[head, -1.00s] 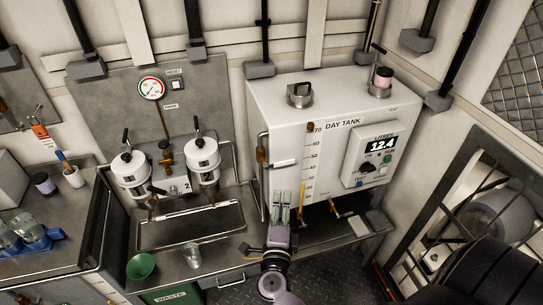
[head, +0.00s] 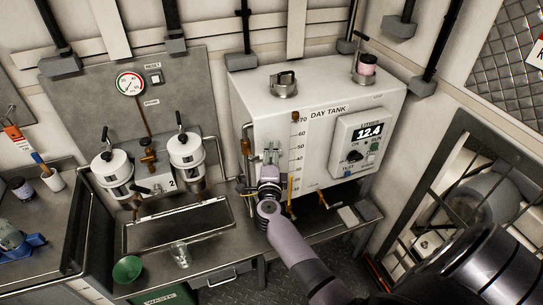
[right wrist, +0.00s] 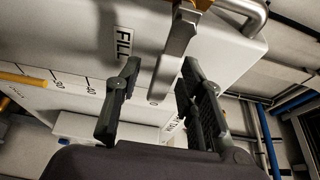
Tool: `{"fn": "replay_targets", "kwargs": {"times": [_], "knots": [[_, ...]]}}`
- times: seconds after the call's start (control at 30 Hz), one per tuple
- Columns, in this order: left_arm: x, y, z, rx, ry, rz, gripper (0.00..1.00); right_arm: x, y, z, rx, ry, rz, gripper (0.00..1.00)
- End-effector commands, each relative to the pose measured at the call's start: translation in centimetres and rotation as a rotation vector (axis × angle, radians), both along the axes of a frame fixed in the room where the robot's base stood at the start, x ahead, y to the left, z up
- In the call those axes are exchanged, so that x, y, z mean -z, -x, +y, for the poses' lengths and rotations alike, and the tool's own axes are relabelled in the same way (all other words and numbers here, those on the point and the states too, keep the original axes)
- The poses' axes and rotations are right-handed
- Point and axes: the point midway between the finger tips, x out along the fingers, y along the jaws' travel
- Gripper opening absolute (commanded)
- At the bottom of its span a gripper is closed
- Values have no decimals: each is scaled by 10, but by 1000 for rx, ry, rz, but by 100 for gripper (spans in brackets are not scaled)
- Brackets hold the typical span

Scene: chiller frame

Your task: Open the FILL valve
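The white DAY TANK (head: 325,140) stands on the bench in the head view. My right gripper (head: 270,155) is in front of its left front edge. In the right wrist view, the FILL label (right wrist: 123,43) is on the white tank face. A flat metal lever (right wrist: 176,48) beside that label reaches down between the two fingers of my right gripper (right wrist: 160,68). The fingers are apart, with visible gaps to the lever on both sides. In the head view the gripper hides the lever; a brass fitting (head: 246,146) shows just left of it. My left gripper is not in view.
Two white filter canisters (head: 186,150) and a gauge (head: 130,84) are on the left panel. A glass (head: 181,254) and a green funnel (head: 127,269) are on the bench. Another lever valve (head: 323,199) is below the tank. A barred frame (head: 420,210) stands at right.

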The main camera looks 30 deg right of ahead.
Motion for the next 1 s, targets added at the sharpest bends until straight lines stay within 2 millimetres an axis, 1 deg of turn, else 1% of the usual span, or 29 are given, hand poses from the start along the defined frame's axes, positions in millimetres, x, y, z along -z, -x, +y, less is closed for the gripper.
{"fn": "replay_targets", "kwargs": {"times": [0.27,0.8,1.0], "knots": [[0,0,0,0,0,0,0,0,-1,-1,0,0,1,35],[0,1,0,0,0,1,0,0,0,-1,0,-1,1,0],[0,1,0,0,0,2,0,1,0,-1,0,-1,1,0]]}}
